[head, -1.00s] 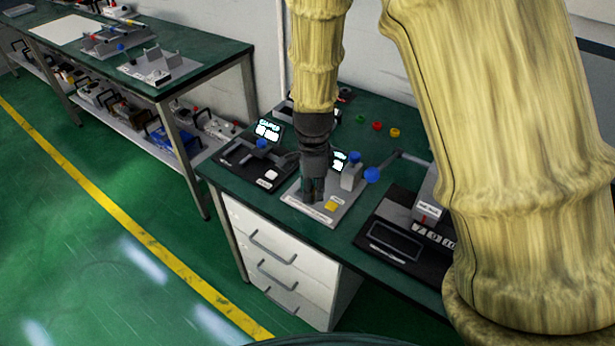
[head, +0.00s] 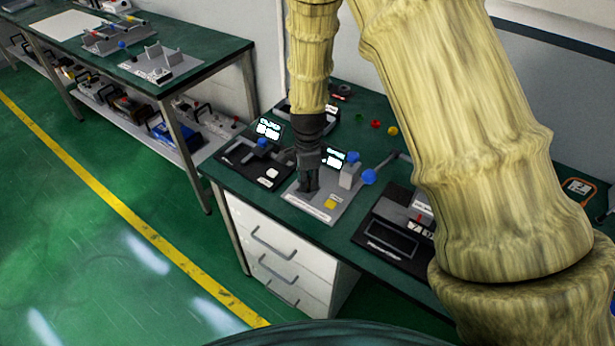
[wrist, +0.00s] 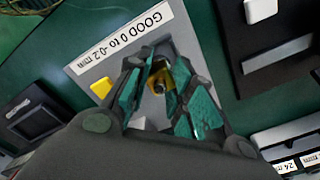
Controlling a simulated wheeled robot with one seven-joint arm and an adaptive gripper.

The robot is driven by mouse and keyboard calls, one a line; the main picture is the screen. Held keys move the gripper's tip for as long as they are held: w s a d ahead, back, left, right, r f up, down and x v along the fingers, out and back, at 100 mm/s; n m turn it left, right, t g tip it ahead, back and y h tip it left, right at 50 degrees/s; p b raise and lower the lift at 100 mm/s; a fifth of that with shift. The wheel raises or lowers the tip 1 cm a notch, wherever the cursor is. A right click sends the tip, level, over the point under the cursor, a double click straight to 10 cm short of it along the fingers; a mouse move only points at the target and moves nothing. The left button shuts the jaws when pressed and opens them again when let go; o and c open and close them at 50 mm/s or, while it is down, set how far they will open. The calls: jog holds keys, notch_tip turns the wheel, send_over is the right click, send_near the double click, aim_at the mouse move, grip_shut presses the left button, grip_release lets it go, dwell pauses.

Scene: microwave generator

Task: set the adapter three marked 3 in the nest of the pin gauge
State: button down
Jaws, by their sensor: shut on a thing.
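The pin gauge is a grey plate (head: 348,205) on the green bench, with a lit display, a blue knob and a yellow button; its label reads "GOOD 0 to -0.2 mm" in the wrist view (wrist: 134,34). My gripper (head: 307,188) points down over the plate's left part, close to its surface. In the wrist view my gripper (wrist: 160,95) is shut on a small brass-coloured piece with a dark centre, the adapter (wrist: 166,76). I cannot read a 3 on it. The fingers hide the nest and whether the adapter touches it.
A black device (head: 240,160) with a display and white button stands to the left. A dark device with a tray (head: 392,238) stands to the right. Green, red and yellow small pieces (head: 375,124) lie behind. A blue ball on a lever (head: 369,177) is close to the gauge's right side.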

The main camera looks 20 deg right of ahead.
jog(key=shift+f, duration=0.1)
jog(key=c, duration=1.3)
grip_release()
jog(key=shift+o, duration=0.2)
notch_tip(320, 180, up, 12)
jog(key=b, duration=0.3)
